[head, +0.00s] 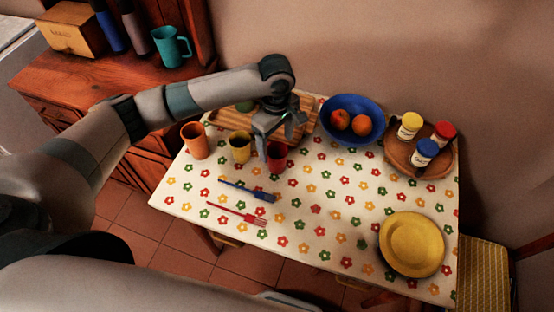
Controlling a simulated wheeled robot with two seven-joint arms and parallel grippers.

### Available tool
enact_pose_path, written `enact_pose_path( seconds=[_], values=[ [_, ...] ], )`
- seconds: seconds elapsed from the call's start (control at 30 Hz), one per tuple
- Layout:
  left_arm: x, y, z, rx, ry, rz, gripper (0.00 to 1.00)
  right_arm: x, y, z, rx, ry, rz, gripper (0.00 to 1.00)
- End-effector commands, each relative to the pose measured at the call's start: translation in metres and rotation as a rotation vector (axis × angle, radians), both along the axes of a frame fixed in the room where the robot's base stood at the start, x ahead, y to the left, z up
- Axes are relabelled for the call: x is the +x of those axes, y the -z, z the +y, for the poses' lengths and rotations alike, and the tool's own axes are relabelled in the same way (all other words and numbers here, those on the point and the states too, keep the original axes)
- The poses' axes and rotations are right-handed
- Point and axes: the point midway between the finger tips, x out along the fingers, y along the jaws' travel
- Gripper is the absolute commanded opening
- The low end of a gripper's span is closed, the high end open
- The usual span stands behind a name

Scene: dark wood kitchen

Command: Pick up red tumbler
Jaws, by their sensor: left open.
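The red tumbler (277,159) stands upright on the flower-patterned table (330,220), near its back left part. My left gripper (275,140) is open and hangs over the red tumbler, hiding part of its rim. One finger overlaps the tumbler's left side in the head view; I cannot tell whether it touches it. A yellow tumbler (240,149) stands close to the left, and an orange tumbler (194,141) farther left. My right gripper is not in view.
A striped wooden board (225,117) lies behind the tumblers. A blue fruit bowl (350,103) and a wooden tray with jars (403,157) stand to the right.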

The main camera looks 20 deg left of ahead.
Motion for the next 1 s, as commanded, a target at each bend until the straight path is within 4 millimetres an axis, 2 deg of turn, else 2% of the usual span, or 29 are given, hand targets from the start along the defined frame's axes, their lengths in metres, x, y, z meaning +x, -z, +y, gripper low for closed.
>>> enact_pose_path(
  seconds=[0.17,0.53,1.0],
  values=[
    [0.002,0.007,0.0,0.002,-0.001,0.001,0.73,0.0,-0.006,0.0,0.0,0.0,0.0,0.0],
    [0.008,0.048,0.001,0.001,0.0,0.0,0.73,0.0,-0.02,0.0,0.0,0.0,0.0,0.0],
    [0.008,0.052,0.001,0.001,0.0,0.0,0.73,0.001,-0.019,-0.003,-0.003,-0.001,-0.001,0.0]
  ],
)
